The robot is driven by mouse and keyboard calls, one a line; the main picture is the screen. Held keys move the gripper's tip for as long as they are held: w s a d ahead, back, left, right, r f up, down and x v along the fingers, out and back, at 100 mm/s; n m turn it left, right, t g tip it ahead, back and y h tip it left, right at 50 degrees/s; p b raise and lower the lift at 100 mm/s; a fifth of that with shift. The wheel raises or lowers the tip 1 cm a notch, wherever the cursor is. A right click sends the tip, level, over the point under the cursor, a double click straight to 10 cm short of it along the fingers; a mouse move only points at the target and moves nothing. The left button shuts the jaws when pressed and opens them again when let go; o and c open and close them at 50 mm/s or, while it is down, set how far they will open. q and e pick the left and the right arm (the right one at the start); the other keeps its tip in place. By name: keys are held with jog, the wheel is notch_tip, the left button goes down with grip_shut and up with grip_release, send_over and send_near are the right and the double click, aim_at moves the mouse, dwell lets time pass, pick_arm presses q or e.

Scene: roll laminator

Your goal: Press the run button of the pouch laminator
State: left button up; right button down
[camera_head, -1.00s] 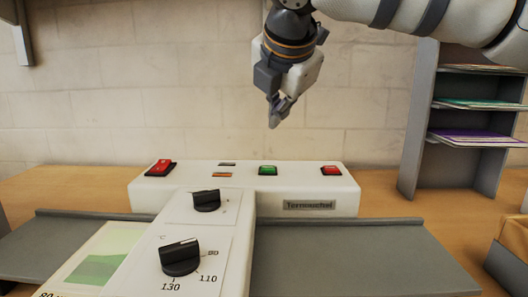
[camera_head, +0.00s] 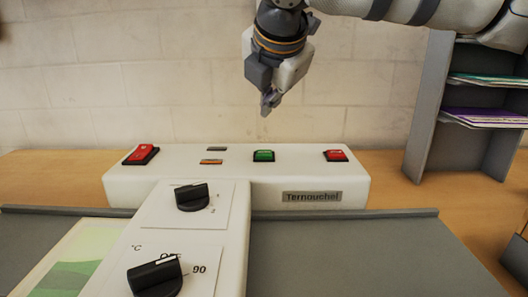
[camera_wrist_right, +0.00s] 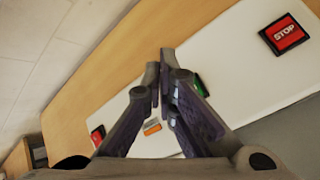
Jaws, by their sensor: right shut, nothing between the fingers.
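The white pouch laminator (camera_head: 150,190) stands on the wooden table. A green button (camera_head: 264,156), which I take for the run button, sits on its rear bar between two red ones. My right gripper (camera_head: 266,110) is shut and empty, pointing down above the green button and apart from it. In the right wrist view my shut fingers (camera_wrist_right: 161,60) partly hide the green button (camera_wrist_right: 199,86). A red button marked STOP (camera_wrist_right: 284,34) shows at the upper right there. My left gripper is not in view.
A red switch (camera_head: 141,154) is at the bar's left and another red button (camera_head: 336,156) at its right. Two black knobs (camera_head: 191,197) are on the front arm. A grey shelf (camera_head: 430,110) with papers stands at right.

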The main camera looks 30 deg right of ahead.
aim_at(269, 152)
jog(key=shift+f, duration=2.7)
jog(key=shift+f, duration=0.45)
